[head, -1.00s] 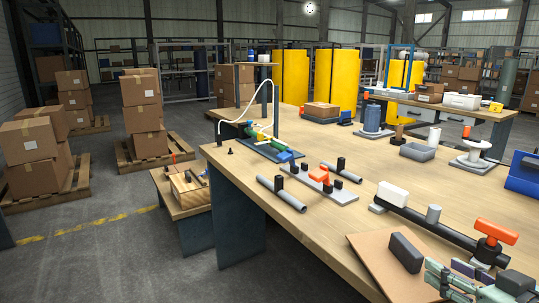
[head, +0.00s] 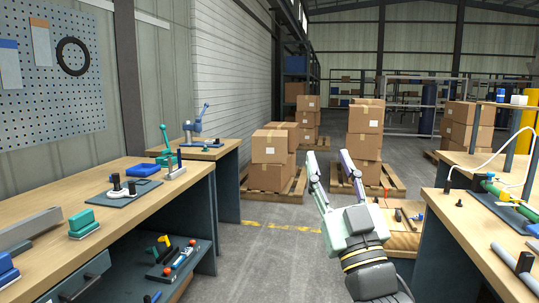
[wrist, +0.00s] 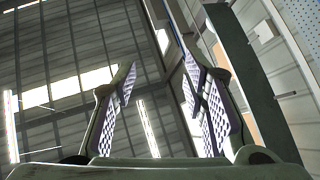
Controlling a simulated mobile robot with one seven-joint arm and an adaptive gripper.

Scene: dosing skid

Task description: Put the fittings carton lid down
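I cannot make out the fittings carton or its lid in either current view. My gripper (head: 329,160) is raised in the middle of the head view, with its two fingers pointing up and spread apart. It is open, with nothing between the fingers. In the wrist view my gripper (wrist: 159,72) also shows an empty gap between its ridged pads, with the roof and wall behind.
A workbench (head: 120,200) with fixtures and a lower shelf stands at left. Another bench (head: 465,225) with a hose and pipe parts stands at right. Stacked boxes (head: 270,146) sit on pallets beyond. The floor aisle (head: 275,265) between the benches is clear.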

